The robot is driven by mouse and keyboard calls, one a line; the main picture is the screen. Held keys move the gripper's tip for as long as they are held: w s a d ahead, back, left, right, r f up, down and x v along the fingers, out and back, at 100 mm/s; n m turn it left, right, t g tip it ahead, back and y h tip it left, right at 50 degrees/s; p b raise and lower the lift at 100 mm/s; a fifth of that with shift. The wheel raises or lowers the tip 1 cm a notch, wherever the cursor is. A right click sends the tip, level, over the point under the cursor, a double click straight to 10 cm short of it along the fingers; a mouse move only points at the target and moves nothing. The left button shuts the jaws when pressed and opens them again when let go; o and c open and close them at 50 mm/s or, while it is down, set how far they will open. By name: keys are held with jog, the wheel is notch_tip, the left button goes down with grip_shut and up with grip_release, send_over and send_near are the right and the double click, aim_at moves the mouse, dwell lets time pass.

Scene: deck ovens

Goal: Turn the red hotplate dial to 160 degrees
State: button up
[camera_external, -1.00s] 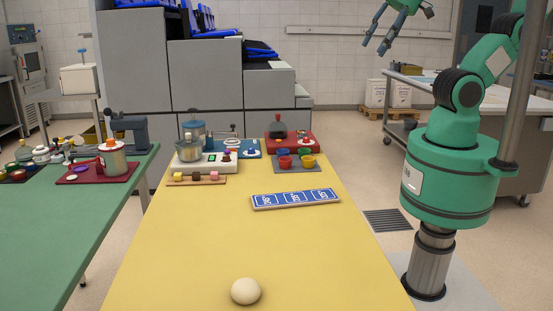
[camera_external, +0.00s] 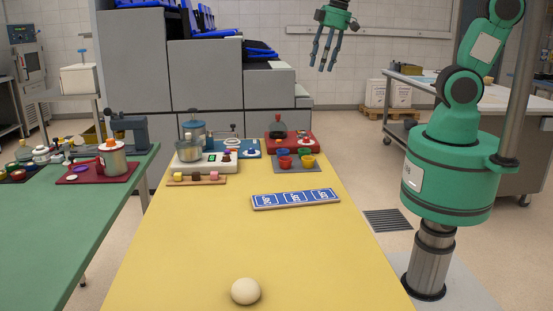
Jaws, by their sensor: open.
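A red hotplate (camera_external: 314,146) stands at the far end of the yellow table, with a dark pan-like item (camera_external: 278,131) on it. My gripper (camera_external: 322,66) is open and empty, fingers pointing down. In the picture it is above and slightly right of the red hotplate, clearly apart from it.
A cream hotplate (camera_external: 205,164) with a pot and a blue hotplate (camera_external: 251,148) stand left of the red one. A grey tray (camera_external: 290,168) of coloured cups lies in front. A blue sign (camera_external: 295,199) and a pale ball (camera_external: 245,291) lie nearer. The front table is mostly clear.

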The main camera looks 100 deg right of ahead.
jog(key=w+d+f+m+g, duration=0.1)
jog(key=w+d+f, duration=0.2)
jog(key=d+f, duration=0.7)
jog(key=m+g+y+p, duration=0.1)
jog(key=g, duration=0.1)
send_over(306, 138)
notch_tip(306, 138, down, 9)
jog(key=shift+s+d+f, duration=0.15)
jog(key=shift+d+f, duration=0.05)
jog(key=shift+d, duration=0.05)
notch_tip(306, 138, down, 14)
jog(key=shift+r+b, duration=0.1)
jog(key=shift+b, duration=0.9)
jog(key=shift+c, duration=0.6)
grip_shut()
